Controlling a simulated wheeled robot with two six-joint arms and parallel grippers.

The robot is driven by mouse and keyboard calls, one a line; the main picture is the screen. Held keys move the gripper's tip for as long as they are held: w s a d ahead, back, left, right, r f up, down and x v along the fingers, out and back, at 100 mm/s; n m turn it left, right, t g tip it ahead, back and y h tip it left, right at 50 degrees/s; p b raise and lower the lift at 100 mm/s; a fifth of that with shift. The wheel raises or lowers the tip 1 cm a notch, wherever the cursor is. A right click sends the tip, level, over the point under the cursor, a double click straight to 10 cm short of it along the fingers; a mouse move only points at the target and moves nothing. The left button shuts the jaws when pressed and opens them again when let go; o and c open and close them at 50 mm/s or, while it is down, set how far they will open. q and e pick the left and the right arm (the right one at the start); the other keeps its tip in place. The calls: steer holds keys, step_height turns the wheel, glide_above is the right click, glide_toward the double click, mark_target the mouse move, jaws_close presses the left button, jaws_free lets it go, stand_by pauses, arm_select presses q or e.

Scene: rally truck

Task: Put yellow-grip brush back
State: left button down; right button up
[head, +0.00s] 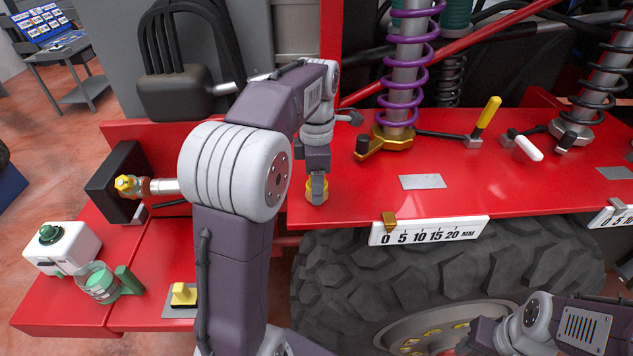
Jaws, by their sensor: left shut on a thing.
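My left gripper (317,190) points down over the red deck, just left of the purple spring. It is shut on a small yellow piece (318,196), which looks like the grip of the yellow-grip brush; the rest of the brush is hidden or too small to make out. I cannot tell whether the piece touches the deck. A grey plate (170,311) with a yellow block (183,293) lies on the lower red shelf at left.
A scale plate (430,231) sits on the deck's front edge above a big tyre (350,270). A yellow-handled lever (487,115) and a white-handled lever (528,147) stand at right. A white box (62,247) and a clear jug (100,284) stand at left.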

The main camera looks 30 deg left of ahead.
arm_select(q)
steer(key=shift+f, duration=0.1)
steer(key=c, duration=0.7)
jaws_free()
steer(key=shift+d, duration=0.1)
steer(key=shift+o, duration=0.2)
steer(key=shift+f+b, duration=0.15)
steer(key=shift+b, duration=0.2)
steer(key=shift+r, duration=0.2)
step_height(320, 180, up, 9)
steer(key=shift+f, duration=0.1)
steer(key=shift+p, duration=0.35)
